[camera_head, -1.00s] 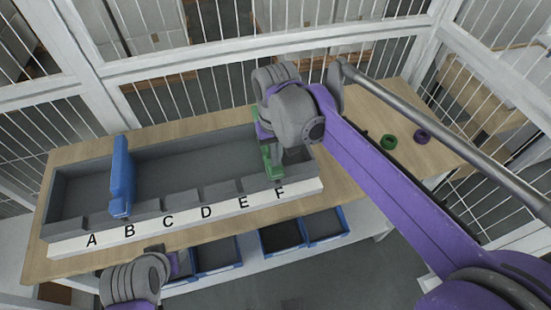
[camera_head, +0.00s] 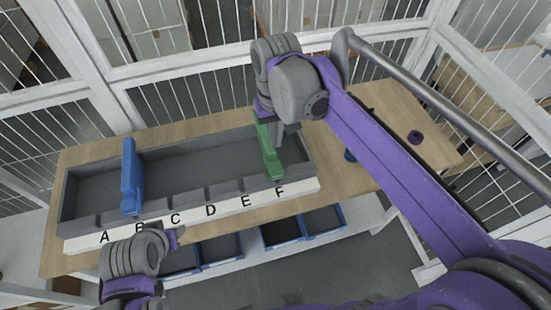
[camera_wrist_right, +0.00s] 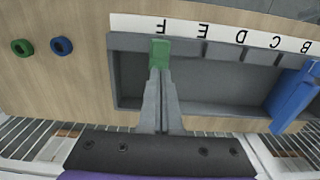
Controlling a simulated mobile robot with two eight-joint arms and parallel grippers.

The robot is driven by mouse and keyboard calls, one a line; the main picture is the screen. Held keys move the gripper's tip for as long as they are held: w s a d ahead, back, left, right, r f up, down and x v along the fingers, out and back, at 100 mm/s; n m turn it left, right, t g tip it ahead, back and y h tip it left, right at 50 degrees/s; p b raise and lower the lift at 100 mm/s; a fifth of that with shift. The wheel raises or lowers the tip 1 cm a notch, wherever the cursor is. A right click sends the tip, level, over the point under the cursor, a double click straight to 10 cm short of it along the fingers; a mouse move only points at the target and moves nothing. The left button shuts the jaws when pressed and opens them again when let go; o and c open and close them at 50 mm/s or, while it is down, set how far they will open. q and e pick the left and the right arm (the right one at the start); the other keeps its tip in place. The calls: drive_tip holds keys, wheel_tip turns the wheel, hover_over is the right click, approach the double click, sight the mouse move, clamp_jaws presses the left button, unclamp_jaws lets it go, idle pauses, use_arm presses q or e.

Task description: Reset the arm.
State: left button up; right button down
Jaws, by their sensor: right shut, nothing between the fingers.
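A grey tray (camera_head: 195,203) with a white strip lettered A to F sits on the wooden table. A green divider (camera_head: 268,150) stands across the tray at F; it also shows in the right wrist view (camera_wrist_right: 160,52). A blue divider (camera_head: 130,178) stands across the tray near B. My right gripper (camera_head: 281,140) is shut and empty beside the green divider; in the right wrist view its fingertips (camera_wrist_right: 158,74) overlap the divider's end, and I cannot tell whether they touch. My left gripper (camera_head: 177,238) is in front of the tray, its fingers too small to read.
A blue ring (camera_head: 350,156) is partly hidden by my right arm. A green ring (camera_wrist_right: 22,47) shows in the right wrist view. Blue-rimmed bins (camera_head: 282,236) sit below the table. White mesh fencing surrounds the back.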

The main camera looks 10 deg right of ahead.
drive_tip(key=shift+s+f, duration=0.1)
drive_tip(key=shift+s, duration=0.05)
drive_tip(key=s+d+f+t, duration=0.5)
drive_tip(key=s+d+f, duration=0.1)
drive_tip(key=s+f, duration=0.5)
drive_tip(key=shift+s+d+f+t, duration=0.2)
drive_tip(key=shift+s+d+t, duration=0.2)
drive_tip(key=shift+s, duration=0.1)
